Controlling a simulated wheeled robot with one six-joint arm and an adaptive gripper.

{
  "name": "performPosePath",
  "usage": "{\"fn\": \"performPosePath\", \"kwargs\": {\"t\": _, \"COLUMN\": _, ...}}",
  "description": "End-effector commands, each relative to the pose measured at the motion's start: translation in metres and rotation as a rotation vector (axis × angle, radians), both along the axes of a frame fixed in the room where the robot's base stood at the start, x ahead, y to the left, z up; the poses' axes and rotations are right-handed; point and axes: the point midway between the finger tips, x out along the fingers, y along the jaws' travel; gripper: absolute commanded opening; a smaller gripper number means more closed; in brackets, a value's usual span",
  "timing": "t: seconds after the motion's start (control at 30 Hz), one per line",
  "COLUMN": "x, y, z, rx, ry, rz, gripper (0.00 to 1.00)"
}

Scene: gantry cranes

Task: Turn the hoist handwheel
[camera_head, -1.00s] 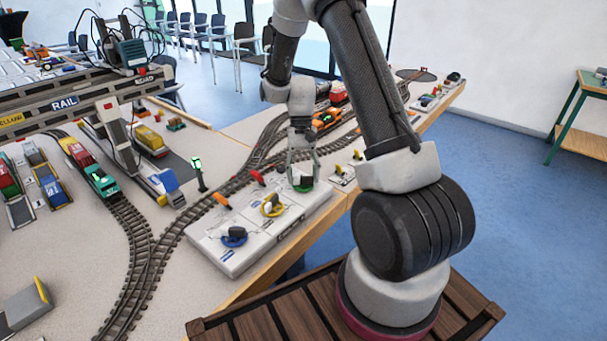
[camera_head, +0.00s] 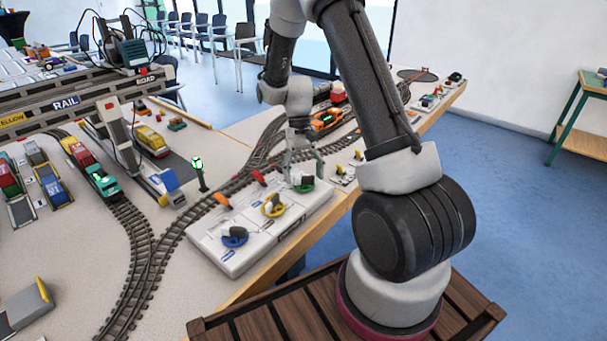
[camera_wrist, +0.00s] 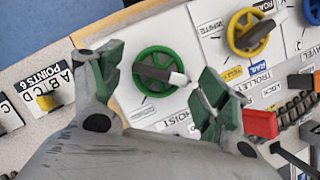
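The hoist handwheel (camera_wrist: 160,71) is a green spoked wheel with a dark crossbar handle that ends in a white tip. It lies on the white control panel above a "HOIST" label, and also shows at the panel's right end in the head view (camera_head: 304,187). My gripper (camera_wrist: 162,78) is open, with one finger on each side of the wheel in the wrist view. The handle lies between the fingers with visible gaps, so nothing is held. In the head view my gripper (camera_head: 303,172) is over the wheel; its height above it is hard to judge.
A yellow handwheel (camera_wrist: 249,33) labelled trolley and a blue one (camera_head: 234,237) are on the same panel. A red lever (camera_wrist: 260,123) stands close to the right finger. A points panel with a yellow lever (camera_wrist: 48,102) is beside the left finger. Tracks (camera_head: 215,200) run behind.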

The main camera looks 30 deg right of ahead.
Motion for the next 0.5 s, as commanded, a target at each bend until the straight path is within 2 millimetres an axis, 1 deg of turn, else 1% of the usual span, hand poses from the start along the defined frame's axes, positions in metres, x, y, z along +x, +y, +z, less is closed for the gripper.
{"fn": "performPosePath", "kwargs": {"t": 0.2, "x": 0.000, "y": 0.000, "z": 0.000, "rx": 0.000, "ry": 0.001, "rz": -0.001, "gripper": 0.77}}
{"fn": "performPosePath", "kwargs": {"t": 0.3, "x": 0.001, "y": 0.000, "z": 0.003, "rx": 0.000, "ry": 0.001, "rz": -0.001, "gripper": 0.77}}
{"fn": "performPosePath", "kwargs": {"t": 0.37, "x": 0.003, "y": -0.001, "z": 0.008, "rx": 0.001, "ry": 0.000, "rz": -0.001, "gripper": 0.77}}
{"fn": "performPosePath", "kwargs": {"t": 0.47, "x": 0.010, "y": -0.003, "z": 0.024, "rx": 0.001, "ry": -0.002, "rz": -0.002, "gripper": 0.77}}
{"fn": "performPosePath", "kwargs": {"t": 0.5, "x": 0.013, "y": -0.004, "z": 0.032, "rx": 0.001, "ry": -0.003, "rz": -0.002, "gripper": 0.77}}
